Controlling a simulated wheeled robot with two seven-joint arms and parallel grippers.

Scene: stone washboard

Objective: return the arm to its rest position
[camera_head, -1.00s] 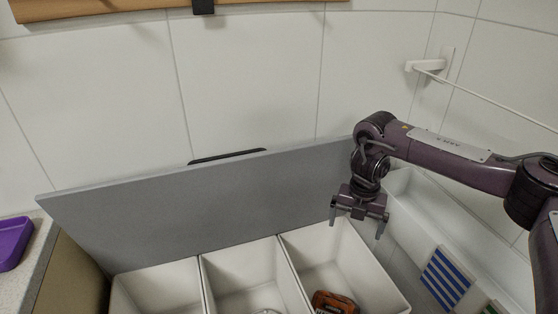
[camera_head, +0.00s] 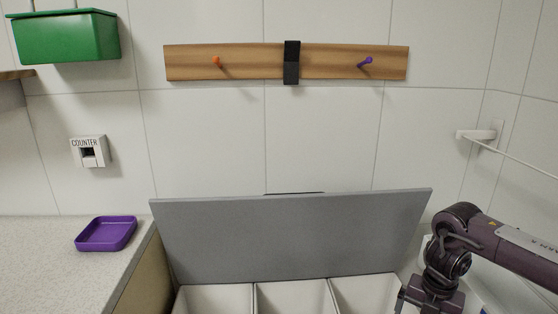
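My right arm (camera_head: 462,240) comes in from the right edge and bends down at the lower right, in front of the grey panel's right end. Its gripper points down at the bottom edge, and its fingertips are mostly cut off by the frame. I cannot tell how far its fingers are apart now. My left arm and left gripper are not in view.
A grey upright panel (camera_head: 290,238) stands behind white open bins (camera_head: 292,296). A counter (camera_head: 40,265) with a purple tray (camera_head: 106,233) is at left. A green box (camera_head: 66,37) and a wooden peg rail (camera_head: 225,62) hang on the wall. A white bracket (camera_head: 478,134) is at right.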

